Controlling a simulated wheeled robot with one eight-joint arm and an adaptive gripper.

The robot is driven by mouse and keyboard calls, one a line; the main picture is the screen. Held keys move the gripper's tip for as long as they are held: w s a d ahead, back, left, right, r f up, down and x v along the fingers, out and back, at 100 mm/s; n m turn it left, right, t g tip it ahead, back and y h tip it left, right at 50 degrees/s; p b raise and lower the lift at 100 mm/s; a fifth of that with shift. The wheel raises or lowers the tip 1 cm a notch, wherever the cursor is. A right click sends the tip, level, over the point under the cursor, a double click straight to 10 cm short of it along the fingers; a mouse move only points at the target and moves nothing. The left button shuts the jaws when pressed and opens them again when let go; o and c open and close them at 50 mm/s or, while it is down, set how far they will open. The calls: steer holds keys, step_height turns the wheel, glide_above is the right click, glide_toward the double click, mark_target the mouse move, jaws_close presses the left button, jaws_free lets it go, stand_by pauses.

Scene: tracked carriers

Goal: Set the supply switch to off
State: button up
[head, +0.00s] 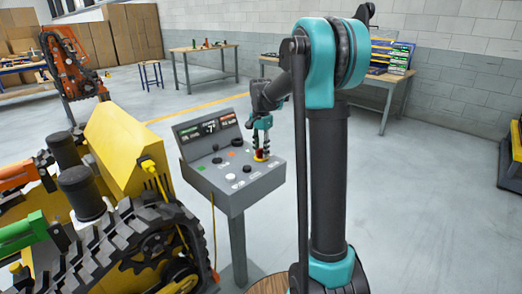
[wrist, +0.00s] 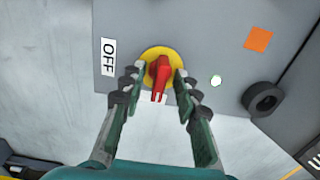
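The supply switch is a red rotary knob (wrist: 161,72) on a round yellow plate (wrist: 149,54), on a grey control panel (wrist: 215,30). In the wrist view its handle points down toward my gripper. A white OFF label (wrist: 108,57) lies left of the knob. My gripper (wrist: 157,85) is open, with one finger on each side of the knob and small gaps between. In the head view my gripper (head: 262,138) reaches down to the switch at the right side of the panel (head: 240,192); the knob is partly hidden there.
A black round knob (wrist: 263,99), a white lit button (wrist: 215,80) and an orange square (wrist: 258,39) are right of the switch in the wrist view. A yellow tracked machine (head: 120,140) stands left of the panel.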

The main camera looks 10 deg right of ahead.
jaws_close()
steer(key=shift+n, duration=0.3)
steer(key=n, duration=0.3)
steer(key=shift+n, duration=0.3)
steer(key=n, duration=0.9)
steer(key=shift+n, duration=2.3)
